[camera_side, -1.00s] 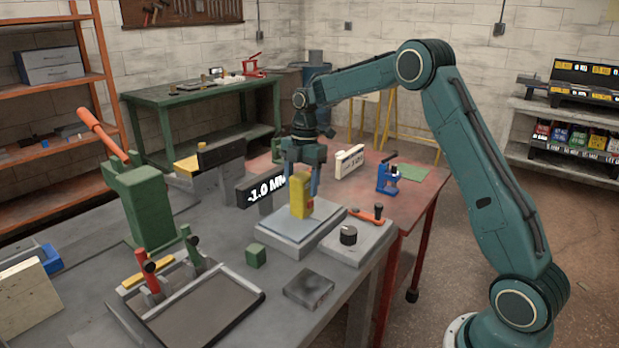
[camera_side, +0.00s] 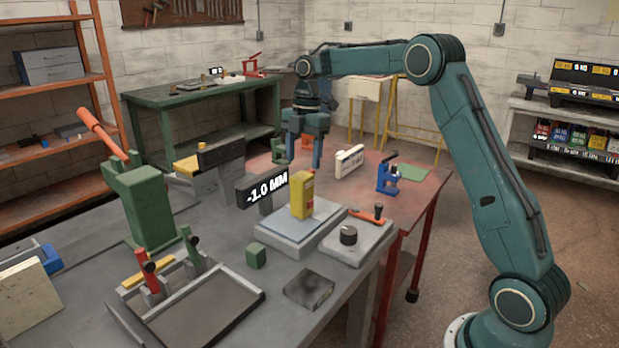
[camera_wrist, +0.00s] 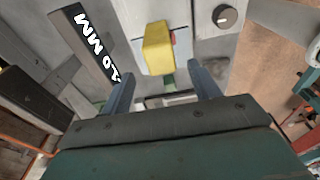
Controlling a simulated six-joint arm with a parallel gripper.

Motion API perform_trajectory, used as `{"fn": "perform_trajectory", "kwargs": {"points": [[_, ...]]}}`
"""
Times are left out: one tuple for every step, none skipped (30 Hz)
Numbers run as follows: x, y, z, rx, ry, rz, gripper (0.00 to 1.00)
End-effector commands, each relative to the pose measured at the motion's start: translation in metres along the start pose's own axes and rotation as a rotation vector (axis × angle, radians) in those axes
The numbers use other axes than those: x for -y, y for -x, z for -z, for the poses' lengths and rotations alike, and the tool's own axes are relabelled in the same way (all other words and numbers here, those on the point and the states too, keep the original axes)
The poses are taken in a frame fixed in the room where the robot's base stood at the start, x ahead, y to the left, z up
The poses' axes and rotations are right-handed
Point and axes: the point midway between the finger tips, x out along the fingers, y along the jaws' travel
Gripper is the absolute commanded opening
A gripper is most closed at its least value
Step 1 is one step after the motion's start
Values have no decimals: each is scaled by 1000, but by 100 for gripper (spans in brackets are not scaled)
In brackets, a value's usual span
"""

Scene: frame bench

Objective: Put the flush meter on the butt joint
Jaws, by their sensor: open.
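The flush meter, a yellow upright block (camera_side: 302,195), stands on a light grey stepped plate (camera_side: 275,233) on the bench. It also shows in the wrist view (camera_wrist: 157,50), with a small red patch beside it. The butt joint's seam cannot be made out; the meter's base covers part of the plate. A dark display (camera_side: 262,190) behind the meter reads -1.0 MM. My gripper (camera_side: 304,160) is open and empty, above and behind the meter, clear of it. In the wrist view, my fingers (camera_wrist: 163,90) are spread apart with the meter beyond their tips.
A plate with a black knob (camera_side: 348,236) lies right of the meter, with an orange-handled tool (camera_side: 367,216) near it. A blue device (camera_side: 388,178) stands farther back.

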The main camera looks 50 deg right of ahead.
Motion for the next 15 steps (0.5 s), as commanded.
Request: {"fn": "perform_trajectory", "kwargs": {"points": [[0, 0, 0, 0, 0, 0, 62], [0, 0, 0, 0, 0, 0, 62], [0, 0, 0, 0, 0, 0, 62], [0, 0, 0, 0, 0, 0, 62], [0, 0, 0, 0, 0, 0, 62], [0, 0, 0, 0, 0, 0, 62], [0, 0, 0, 0, 0, 0, 62], [0, 0, 0, 0, 0, 0, 62], [0, 0, 0, 0, 0, 0, 62], [0, 0, 0, 0, -1, -1, 62], [0, 1, 1, 0, -3, -2, 62], [1, 2, 2, 1, -8, -4, 62], [2, 3, 3, 1, -13, -6, 62], [3, 5, 5, 2, -20, -8, 62], [5, 7, 7, 2, -32, -12, 62]]}}
